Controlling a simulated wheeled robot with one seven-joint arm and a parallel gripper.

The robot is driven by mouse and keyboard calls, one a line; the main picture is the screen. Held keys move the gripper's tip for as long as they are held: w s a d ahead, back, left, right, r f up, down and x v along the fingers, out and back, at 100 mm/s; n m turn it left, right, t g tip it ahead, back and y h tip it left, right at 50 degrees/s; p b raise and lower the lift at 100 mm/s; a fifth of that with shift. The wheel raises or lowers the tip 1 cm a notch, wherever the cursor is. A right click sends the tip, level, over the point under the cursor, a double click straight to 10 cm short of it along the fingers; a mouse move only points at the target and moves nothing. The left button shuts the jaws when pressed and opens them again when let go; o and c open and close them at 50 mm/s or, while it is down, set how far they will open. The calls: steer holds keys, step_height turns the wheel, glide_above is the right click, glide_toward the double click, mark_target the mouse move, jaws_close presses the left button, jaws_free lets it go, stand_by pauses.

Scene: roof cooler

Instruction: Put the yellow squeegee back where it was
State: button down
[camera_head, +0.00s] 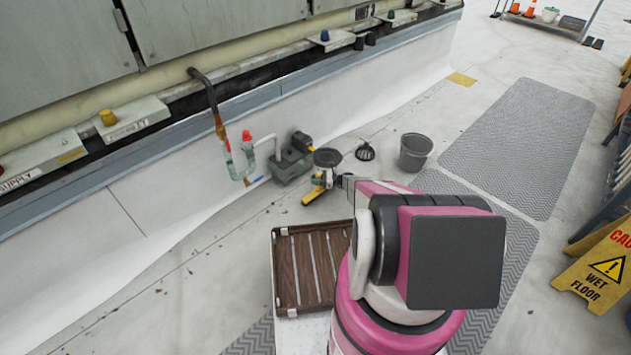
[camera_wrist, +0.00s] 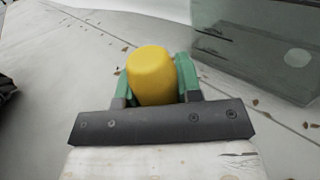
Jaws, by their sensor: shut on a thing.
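The yellow squeegee (camera_head: 311,197) shows in the head view just beyond the wooden slatted tray, low over the pale floor. In the wrist view its rounded yellow end (camera_wrist: 153,75) sits between the two green fingers of my gripper (camera_wrist: 155,82). My gripper is shut on it. In the head view my gripper (camera_head: 322,180) is small and partly hidden by my arm. The rest of the squeegee is hidden in the wrist view, and I cannot tell whether it touches the floor.
A grey-green pump box (camera_head: 291,167) stands close behind my gripper, by the white wall curb. A dark drain grate (camera_head: 365,152) and a grey bucket (camera_head: 415,152) are to the right. The brown slatted tray (camera_head: 284,270) is nearer. A yellow wet-floor sign (camera_head: 600,270) stands far right.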

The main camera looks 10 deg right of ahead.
steer(key=shift+f, duration=0.2)
steer(key=c, duration=0.8)
jaws_free()
steer(key=shift+f, duration=0.1)
